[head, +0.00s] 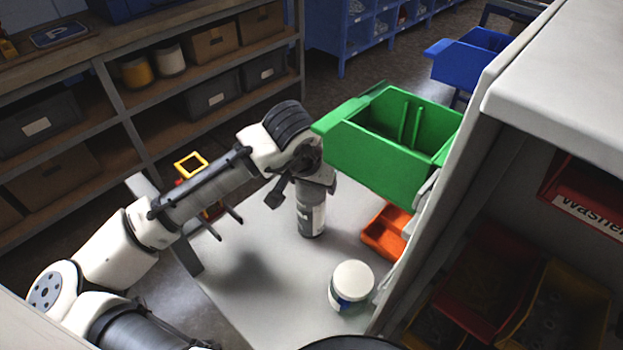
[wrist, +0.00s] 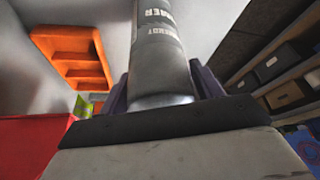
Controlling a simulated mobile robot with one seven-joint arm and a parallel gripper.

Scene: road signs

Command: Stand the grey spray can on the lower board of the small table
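The grey spray can (head: 311,215) is upright over a pale board (head: 235,300) in the head view, with a light label band. My gripper (head: 310,185) points down at its upper end. In the wrist view, the can (wrist: 162,50) fills the space between my dark fingers (wrist: 162,88), which lie close along both its sides, so the gripper looks shut on it. The can's far end is cut off by that frame's top edge. I cannot tell whether its base touches the board. I cannot tell which level of the small table this board is.
A white-lidded jar (head: 352,284) stands on the board, right of the can. An orange bin (head: 385,232) and a raised green bin (head: 370,160) are at the right, close to the can. A grey shelf rack (head: 125,105) stands behind. The board's front left is clear.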

